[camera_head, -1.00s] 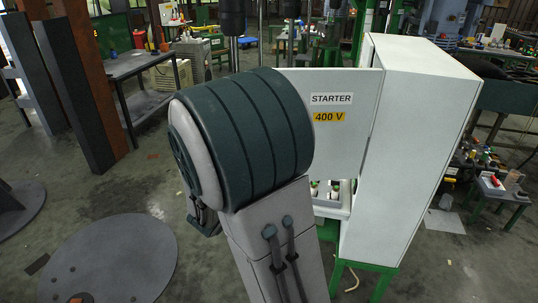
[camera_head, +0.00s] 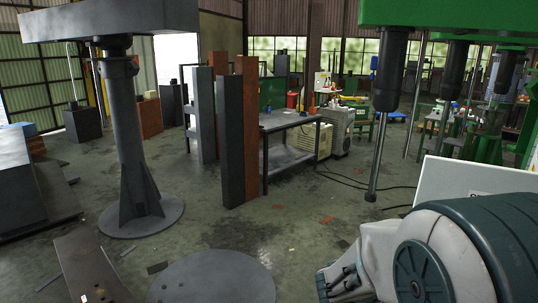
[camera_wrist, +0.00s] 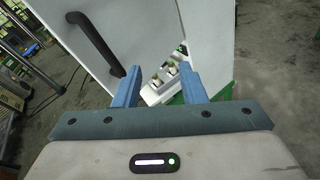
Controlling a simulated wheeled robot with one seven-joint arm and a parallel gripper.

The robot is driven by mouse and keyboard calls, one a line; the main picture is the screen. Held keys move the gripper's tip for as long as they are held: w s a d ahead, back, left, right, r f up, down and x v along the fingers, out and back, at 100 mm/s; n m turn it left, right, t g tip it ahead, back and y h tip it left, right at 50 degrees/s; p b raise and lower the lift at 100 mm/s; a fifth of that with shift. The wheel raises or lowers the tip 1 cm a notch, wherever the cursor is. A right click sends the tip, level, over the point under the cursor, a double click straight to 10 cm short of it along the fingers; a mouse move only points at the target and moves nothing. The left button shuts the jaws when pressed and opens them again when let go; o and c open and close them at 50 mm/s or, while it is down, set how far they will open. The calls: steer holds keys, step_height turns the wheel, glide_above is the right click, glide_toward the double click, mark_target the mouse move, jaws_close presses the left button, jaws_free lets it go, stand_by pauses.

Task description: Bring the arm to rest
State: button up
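My gripper (camera_wrist: 160,74) shows in the wrist view with its two blue fingers apart and nothing between them. Beyond the fingertips is a white cabinet (camera_wrist: 207,35) with an open door (camera_wrist: 75,35) that has a long black handle. Small pale and dark parts (camera_wrist: 168,72) show inside the cabinet's lower opening, too small to make out. In the head view my arm fills the lower right corner, and the gripper fingers cannot be made out there. Only the top corner of the white cabinet door (camera_head: 455,183) shows behind my arm.
Dark cylinders with rods (camera_head: 390,75) hang from a green frame (camera_head: 440,12) at upper right. A grey pillar (camera_head: 130,140) stands on a round base at left. A metal workbench (camera_head: 290,122) stands in the middle. Open floor (camera_head: 300,225) lies before it.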

steer(key=s+a+f+m+g+y, duration=0.45)
steer(key=s+m+y, duration=0.25)
steer(key=s+m, duration=0.3)
steer(key=a+r+m+t+y, duration=0.2)
steer(key=a+m+y, duration=0.5)
steer(key=a, duration=0.5)
steer(key=shift+m+t+y, duration=0.4)
steer(key=shift+m+t, duration=0.25)
steer(key=shift+m, duration=0.05)
